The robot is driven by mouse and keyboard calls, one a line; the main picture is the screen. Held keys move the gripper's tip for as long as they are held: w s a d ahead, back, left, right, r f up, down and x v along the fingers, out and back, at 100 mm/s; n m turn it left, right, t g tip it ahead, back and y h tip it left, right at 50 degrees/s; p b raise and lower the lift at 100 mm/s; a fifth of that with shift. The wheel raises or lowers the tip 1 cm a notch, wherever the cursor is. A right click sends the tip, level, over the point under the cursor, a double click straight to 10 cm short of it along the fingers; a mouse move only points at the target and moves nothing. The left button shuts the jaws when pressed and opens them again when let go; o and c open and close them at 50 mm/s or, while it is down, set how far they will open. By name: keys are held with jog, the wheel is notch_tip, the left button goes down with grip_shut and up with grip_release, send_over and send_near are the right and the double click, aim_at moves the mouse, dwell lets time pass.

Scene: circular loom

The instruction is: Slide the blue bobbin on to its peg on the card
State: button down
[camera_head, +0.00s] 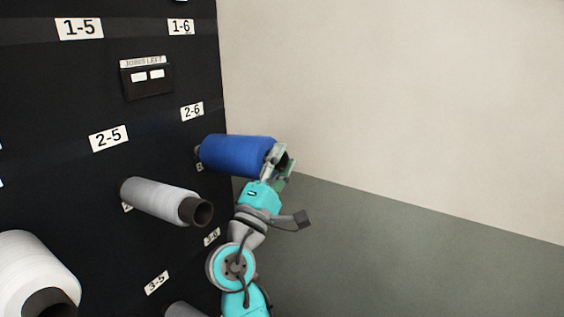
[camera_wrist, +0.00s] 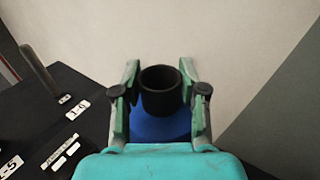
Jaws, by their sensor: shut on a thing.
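The blue bobbin (camera_head: 236,155) lies roughly level in the head view, its far end close to the black card below the 2-6 label (camera_head: 192,111). My gripper (camera_head: 276,162) is shut on its near end. In the wrist view the bobbin's blue body (camera_wrist: 158,127) and dark hollow core end sit between the two fingers of my gripper (camera_wrist: 160,95). The peg for the bobbin is hidden behind it, and I cannot tell whether the bobbin is around it.
The black card (camera_head: 60,110) fills the left side. A grey-white bobbin (camera_head: 160,200) sticks out at lower left of the blue one, and a larger white bobbin (camera_head: 35,270) stands nearer. A small dark holder (camera_head: 147,83) is on the card. Right of the card is open room before a pale wall.

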jog(key=shift+w+a, duration=0.2)
jog(key=shift+a, duration=0.1)
jog(key=c, duration=0.6)
grip_release()
jog(key=shift+o, duration=0.2)
jog(key=shift+f, duration=0.1)
jog(key=shift+s+a+f, duration=0.25)
jog(key=shift+s+f, duration=0.05)
jog(key=shift+s, duration=0.1)
jog(key=v, duration=1.1)
jog(key=shift+r, duration=0.15)
